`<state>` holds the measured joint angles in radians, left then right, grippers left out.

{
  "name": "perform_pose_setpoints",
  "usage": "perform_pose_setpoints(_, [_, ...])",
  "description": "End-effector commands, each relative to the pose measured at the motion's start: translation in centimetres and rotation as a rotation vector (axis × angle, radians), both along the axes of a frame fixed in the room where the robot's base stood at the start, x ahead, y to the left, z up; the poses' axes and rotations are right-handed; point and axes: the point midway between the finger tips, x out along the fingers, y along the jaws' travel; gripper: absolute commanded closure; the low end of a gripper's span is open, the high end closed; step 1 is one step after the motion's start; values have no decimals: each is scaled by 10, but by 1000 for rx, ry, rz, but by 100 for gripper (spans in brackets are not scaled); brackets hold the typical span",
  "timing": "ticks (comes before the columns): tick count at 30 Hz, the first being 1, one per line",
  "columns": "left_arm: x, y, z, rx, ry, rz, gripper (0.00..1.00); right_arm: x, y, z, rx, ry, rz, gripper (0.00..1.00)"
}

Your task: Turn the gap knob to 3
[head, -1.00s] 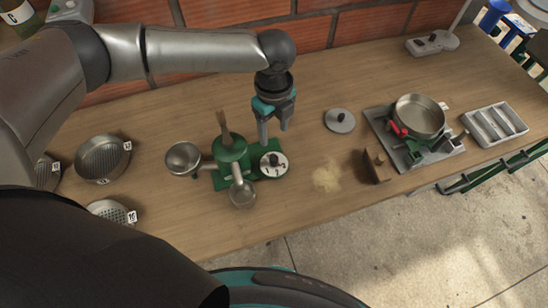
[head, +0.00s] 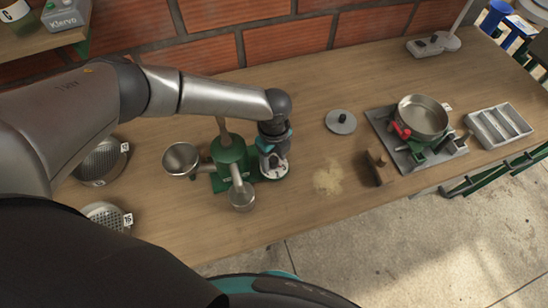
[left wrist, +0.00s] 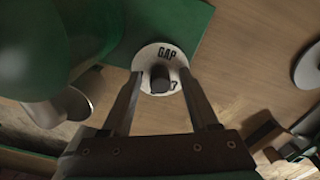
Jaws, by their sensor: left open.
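The gap knob is a dark round knob (left wrist: 160,78) on a white dial (left wrist: 166,53) marked "GAP", seen in the left wrist view. The dial (head: 275,174) sits on the right side of the green pulper (head: 230,155). My left gripper (left wrist: 162,88) is open, with its two fingers on either side of the knob. In the head view the left gripper (head: 272,160) points down over the dial and hides most of it. I cannot tell if the fingers touch the knob. Most dial numbers are hidden. My right gripper is not in view.
Sieves (head: 101,163) stand at left.

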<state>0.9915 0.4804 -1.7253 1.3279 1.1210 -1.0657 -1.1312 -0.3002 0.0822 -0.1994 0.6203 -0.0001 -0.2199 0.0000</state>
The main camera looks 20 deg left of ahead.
Motion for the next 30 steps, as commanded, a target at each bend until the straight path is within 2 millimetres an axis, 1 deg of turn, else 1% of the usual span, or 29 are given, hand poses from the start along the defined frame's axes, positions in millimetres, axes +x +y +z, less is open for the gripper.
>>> perform_pose_setpoints(3, [0,0,0,0,0,0,41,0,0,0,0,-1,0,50])
perform_pose_setpoints(19, [0,0,0,1,1,0,100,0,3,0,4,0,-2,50])
perform_pose_setpoints(30, [-1,0,1,0,2,20,100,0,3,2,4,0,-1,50])
